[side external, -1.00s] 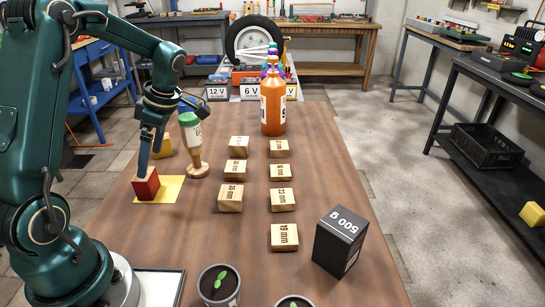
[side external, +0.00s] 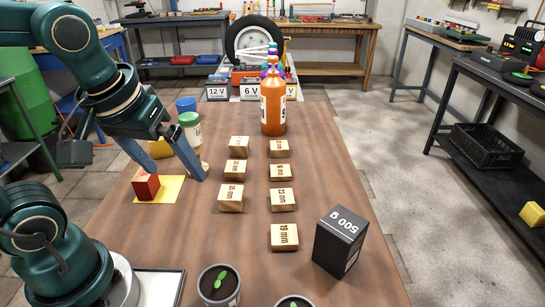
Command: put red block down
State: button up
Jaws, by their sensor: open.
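The red block (side external: 146,186) sits on the yellow square (side external: 172,187) near the left edge of the wooden table. My gripper (side external: 178,177) is open, its two blue fingers spread wide above and around the area of the block. The left finger comes down behind the block and the right finger ends to its right, over the yellow square's right side. No finger visibly grips the block.
A green-capped bottle (side external: 191,127), a blue cylinder (side external: 186,105) and a yellow block (side external: 160,149) stand close behind my gripper. Several wooden blocks (side external: 231,199) form two rows to the right. A black 500 g box (side external: 340,241) and potted seedlings (side external: 218,286) stand nearer the front.

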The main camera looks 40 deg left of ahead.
jog(key=d+m, duration=0.1)
jog(key=m, duration=0.1)
jog(key=s+d+m+t, duration=0.1)
jog(key=s+d+m+h, duration=0.1)
jog(key=m, duration=0.1)
jog(key=shift+s+d+f+m+t, duration=0.1)
jog(key=shift+f+m+t, duration=0.2)
jog(key=shift+f, duration=0.05)
dwell(0.8)
